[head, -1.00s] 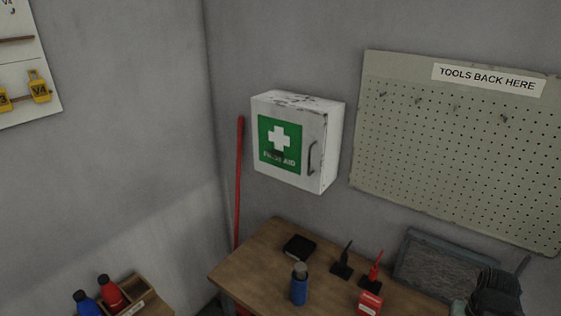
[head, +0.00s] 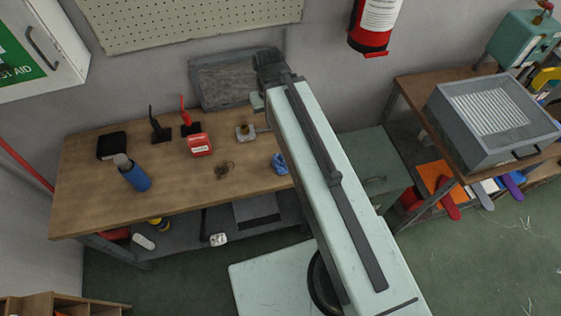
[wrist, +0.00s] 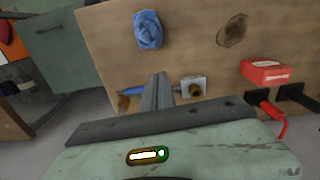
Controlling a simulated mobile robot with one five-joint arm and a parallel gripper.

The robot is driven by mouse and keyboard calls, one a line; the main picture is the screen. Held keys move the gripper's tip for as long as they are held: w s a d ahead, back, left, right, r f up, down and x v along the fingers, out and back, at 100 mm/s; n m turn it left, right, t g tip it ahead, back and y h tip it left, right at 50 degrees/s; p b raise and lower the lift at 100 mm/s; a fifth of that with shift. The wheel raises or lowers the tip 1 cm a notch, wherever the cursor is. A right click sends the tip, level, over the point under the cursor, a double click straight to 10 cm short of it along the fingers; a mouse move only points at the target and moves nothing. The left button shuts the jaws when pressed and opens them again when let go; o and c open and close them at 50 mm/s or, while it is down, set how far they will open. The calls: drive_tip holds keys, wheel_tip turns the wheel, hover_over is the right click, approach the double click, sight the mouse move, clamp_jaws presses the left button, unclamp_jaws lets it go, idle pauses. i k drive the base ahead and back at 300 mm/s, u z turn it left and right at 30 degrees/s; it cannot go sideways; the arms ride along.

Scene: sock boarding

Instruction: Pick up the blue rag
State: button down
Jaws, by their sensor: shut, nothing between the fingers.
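The blue rag (head: 279,163) lies crumpled on the workbench top near its right end, partly beside my pale arm in the head view. In the wrist view the blue rag (wrist: 148,30) shows whole, at the top, beyond my fingertips. My gripper (wrist: 160,78) is shut and empty. Its grey fingers point up the picture toward the rag, with a gap between them and the rag in the picture. I cannot tell its height above the bench. In the head view I cannot make out the fingers.
The wooden workbench (head: 80,200) also holds a blue bottle (head: 136,176), a red box (head: 199,145), a small brass-topped fixture (head: 245,132) and a dark stain (head: 224,170). In the wrist view the fixture (wrist: 193,87) is right beside my fingers. A green cabinet (head: 372,168) stands at right.

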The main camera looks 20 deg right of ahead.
sight(279, 164)
drive_tip(key=u, duration=0.45)
drive_tip(key=k, duration=1.2)
drive_tip(key=u, duration=1.15)
drive_tip(key=i, duration=1.35)
drive_tip(key=z, duration=0.5)
